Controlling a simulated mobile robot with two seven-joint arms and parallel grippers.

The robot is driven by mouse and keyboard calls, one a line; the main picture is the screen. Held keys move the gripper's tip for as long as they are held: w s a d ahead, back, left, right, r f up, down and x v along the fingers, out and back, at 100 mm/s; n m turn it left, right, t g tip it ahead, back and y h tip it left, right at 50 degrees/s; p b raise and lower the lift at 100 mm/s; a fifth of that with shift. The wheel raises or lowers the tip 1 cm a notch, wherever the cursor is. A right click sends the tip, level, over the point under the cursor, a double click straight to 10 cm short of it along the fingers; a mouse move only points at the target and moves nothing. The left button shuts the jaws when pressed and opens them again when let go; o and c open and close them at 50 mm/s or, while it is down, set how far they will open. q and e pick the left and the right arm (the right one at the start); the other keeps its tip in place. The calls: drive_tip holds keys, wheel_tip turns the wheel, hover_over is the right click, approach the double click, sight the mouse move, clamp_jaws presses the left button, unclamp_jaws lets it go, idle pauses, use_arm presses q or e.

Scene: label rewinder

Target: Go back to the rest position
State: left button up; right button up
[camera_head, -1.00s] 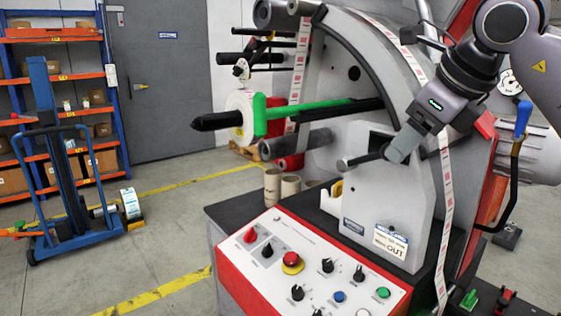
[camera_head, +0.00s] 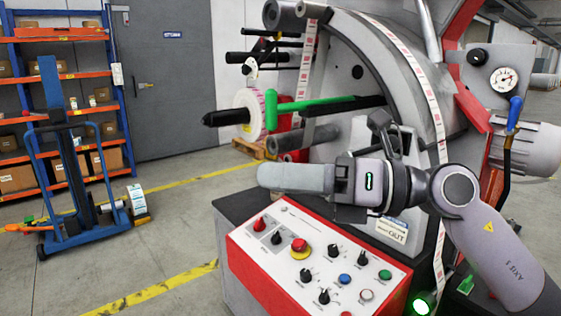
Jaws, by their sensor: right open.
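My right gripper (camera_head: 272,178) comes in from the right and points left, level, above the red-and-white control panel (camera_head: 310,262). It is open, seen side-on, with one grey finger hiding the other. No object shows in it. It is in front of the grey body of the label rewinder (camera_head: 345,135), and my arm hides part of the machine's lower front and its label. My left gripper is not in view.
A white roll (camera_head: 250,113) sits on the black spindle beside a green bar (camera_head: 310,105). Printed label web (camera_head: 425,85) runs over the curved frame. A blue trolley (camera_head: 75,160) stands at left before orange shelves (camera_head: 55,75). The floor between is clear.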

drive_tip(key=w+d+m+t, duration=0.2)
drive_tip(key=d+m+t, duration=0.6)
drive_tip(key=m+t, duration=0.95)
drive_tip(key=w+d+f+m+h, duration=0.2)
drive_tip(key=d+f+m+h, duration=0.8)
drive_tip(key=f+m+h, duration=0.75)
drive_tip(key=s+d+f+m+g+h, duration=0.1)
drive_tip(key=s+d+f+m+g, duration=0.3)
drive_tip(key=f, duration=0.4)
drive_tip(key=s+d+f+m+g+h, duration=0.1)
drive_tip(key=s+f+m+g, duration=0.35)
drive_tip(key=s+f, duration=0.2)
drive_tip(key=s+f+g+y, duration=0.1)
drive_tip(key=s+f+g, duration=0.35)
drive_tip(key=s, duration=0.35)
drive_tip(key=s+f+g+y, duration=0.1)
drive_tip(key=s+f+g, duration=0.35)
drive_tip(key=s, duration=0.35)
drive_tip(key=w+a+f+t+y, duration=0.1)
drive_tip(key=w+a+f+t, duration=0.2)
drive_tip(key=w+f+t, duration=0.3)
wheel_tip(320, 180, down, 4)
drive_tip(key=shift+w+a+r+t+y, duration=0.25)
drive_tip(key=shift+t+y, duration=0.1)
drive_tip(key=shift+t, duration=0.55)
